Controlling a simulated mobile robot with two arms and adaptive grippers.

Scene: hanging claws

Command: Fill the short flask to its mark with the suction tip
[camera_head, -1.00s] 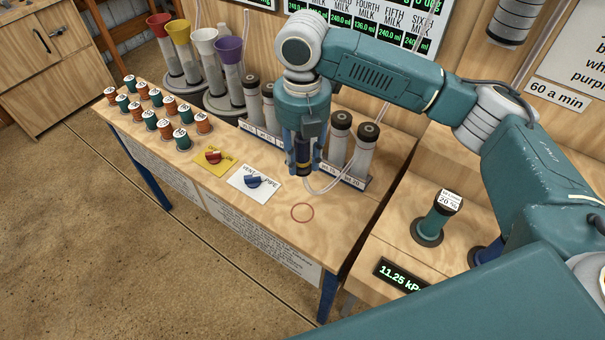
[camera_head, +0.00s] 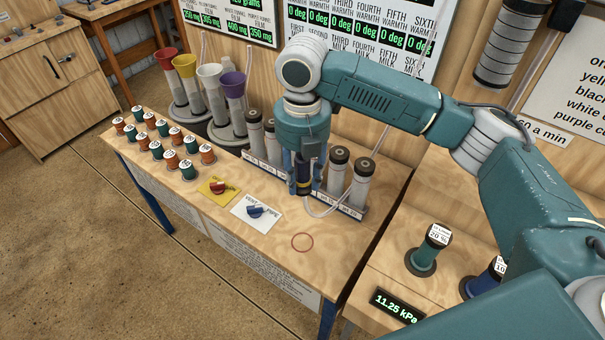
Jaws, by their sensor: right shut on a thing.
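My right gripper (camera_head: 304,188) points down above the table and is shut on a dark, upright piece with a yellowish band (camera_head: 303,170). A pale tube curves away from below it to the right, so this looks like the suction tip. Grey cylinders with dark caps, one at the right (camera_head: 361,182), stand in a labelled rack (camera_head: 352,211) behind and beside the gripper; the gripper hides part of the row. I cannot tell which vessel is the short flask, and no fill mark is readable. My left gripper is out of view.
A blue-knob switch (camera_head: 255,211) and a red-knob switch (camera_head: 217,187) lie left of the gripper. Several spools (camera_head: 188,170) and coloured funnels (camera_head: 210,75) stand further left. A display (camera_head: 397,306) reads 11.25 kPa.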

